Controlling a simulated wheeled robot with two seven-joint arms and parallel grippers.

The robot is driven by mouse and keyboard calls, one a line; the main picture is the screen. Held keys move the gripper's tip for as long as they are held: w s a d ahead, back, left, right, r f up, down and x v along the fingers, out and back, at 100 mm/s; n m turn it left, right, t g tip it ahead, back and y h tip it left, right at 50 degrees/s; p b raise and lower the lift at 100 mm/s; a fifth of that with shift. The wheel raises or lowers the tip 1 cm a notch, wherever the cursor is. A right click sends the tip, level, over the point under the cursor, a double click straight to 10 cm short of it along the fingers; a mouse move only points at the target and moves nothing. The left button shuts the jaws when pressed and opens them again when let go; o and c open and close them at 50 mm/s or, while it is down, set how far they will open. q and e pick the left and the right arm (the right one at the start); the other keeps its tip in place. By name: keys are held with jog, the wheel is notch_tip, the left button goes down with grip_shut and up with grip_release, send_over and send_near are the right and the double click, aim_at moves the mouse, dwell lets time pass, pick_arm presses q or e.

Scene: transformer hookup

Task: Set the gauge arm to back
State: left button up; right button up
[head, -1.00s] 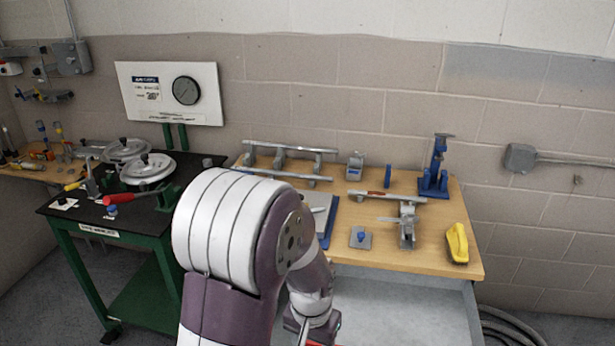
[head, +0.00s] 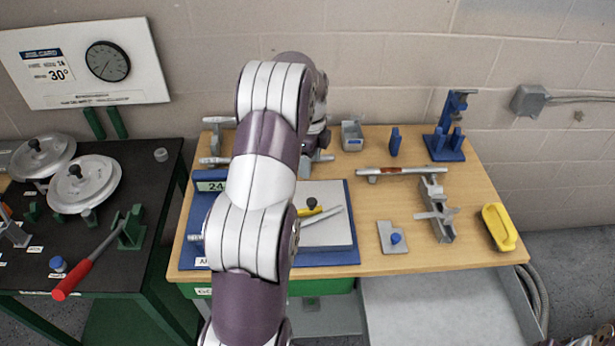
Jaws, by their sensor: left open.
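No part is clearly marked as the gauge arm. One candidate is a flat grey arm (head: 437,214) lying across a grey channel-shaped fixture (head: 440,232) on the right half of the wooden bench. Another is a slim grey and yellow piece (head: 322,216) with a black knob, on a grey plate (head: 326,235) over a blue board (head: 340,257) with a "24" label. My left arm covers part of that board. My left gripper (head: 317,152) is open at the back of the bench, by the right end of a grey rail rack (head: 214,121), partly hidden by my wrist. My right gripper is out of view.
The wooden bench (head: 470,257) also holds a red-handled bar (head: 400,171), a blue-knobbed plate (head: 393,238), a blue stand (head: 447,140) and a yellow object (head: 499,227). A black-topped table (head: 140,172) with round lids (head: 85,184) and a red lever (head: 85,266) stands left.

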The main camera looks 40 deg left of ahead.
pick_arm(q)
jog(key=m, duration=0.1)
jog(key=m+b, duration=0.1)
jog(key=b, duration=0.4)
send_over(312, 201)
jog(key=f, duration=0.4)
jog(key=shift+s+d+f, duration=0.1)
jog(key=shift+d+f, duration=0.1)
jog(key=shift+f, duration=0.2)
jog(key=f, duration=0.1)
jog(key=a+f, duration=0.1)
jog(key=f, duration=0.1)
jog(key=shift+f+p, duration=0.2)
jog(key=shift+p, duration=0.2)
jog(key=f, duration=0.2)
jog(key=shift+d+f+p, duration=0.25)
jog(key=shift+f+p, duration=0.05)
jog(key=shift+p, duration=0.05)
jog(key=shift+d+f, duration=0.1)
jog(key=shift+f, duration=0.55)
grip_shut()
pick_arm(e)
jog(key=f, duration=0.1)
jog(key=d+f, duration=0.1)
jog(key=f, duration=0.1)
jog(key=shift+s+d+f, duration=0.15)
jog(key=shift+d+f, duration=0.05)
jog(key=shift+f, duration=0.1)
